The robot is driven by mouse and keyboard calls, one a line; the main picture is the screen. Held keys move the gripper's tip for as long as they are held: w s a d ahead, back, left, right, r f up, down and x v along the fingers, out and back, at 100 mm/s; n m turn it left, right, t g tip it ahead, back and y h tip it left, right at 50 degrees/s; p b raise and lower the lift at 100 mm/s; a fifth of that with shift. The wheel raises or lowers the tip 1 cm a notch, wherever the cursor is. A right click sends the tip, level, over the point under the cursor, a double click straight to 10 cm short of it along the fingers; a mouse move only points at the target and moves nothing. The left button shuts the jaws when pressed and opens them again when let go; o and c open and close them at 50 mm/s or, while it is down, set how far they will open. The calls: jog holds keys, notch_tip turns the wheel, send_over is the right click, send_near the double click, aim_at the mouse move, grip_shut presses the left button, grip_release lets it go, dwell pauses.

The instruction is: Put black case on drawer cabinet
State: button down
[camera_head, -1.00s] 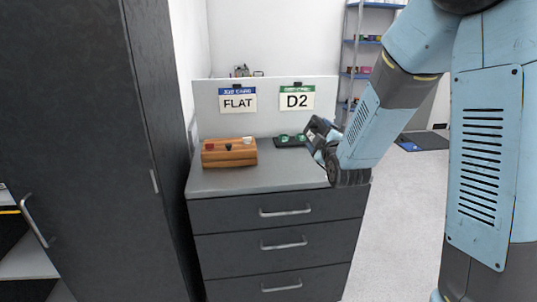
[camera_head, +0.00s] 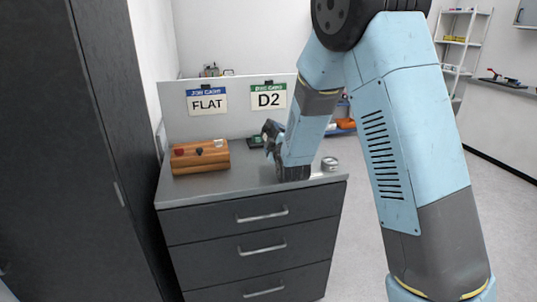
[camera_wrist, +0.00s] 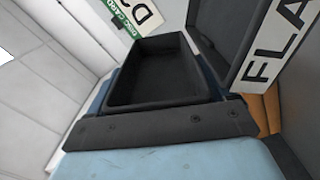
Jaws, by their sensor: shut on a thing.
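The black case (camera_wrist: 152,78) shows in the wrist view as an open dark box with an empty inside, its raised lid (camera_wrist: 226,28) to the right. My gripper (camera_head: 273,146) is shut on it. In the head view the held case (camera_head: 270,131) is a small dark shape at the end of my arm, partly hidden by my wrist. It is over the grey top of the drawer cabinet (camera_head: 225,186), near its back right part. I cannot tell whether the case touches the top.
A round silver tin (camera_head: 329,163) sits at the right edge. The front middle top is clear.

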jog(key=shift+w+a+f, duration=0.35)
jog(key=shift+w+f, duration=0.1)
jog(key=shift+f, duration=0.25)
jog(key=shift+w+a+f, duration=0.35)
jog(key=shift+w+f, duration=0.15)
jog(key=shift+f, duration=0.2)
jog(key=shift+w+a+f, duration=0.35)
jog(key=shift+w+f, duration=0.1)
jog(key=shift+f, duration=1.85)
grip_release()
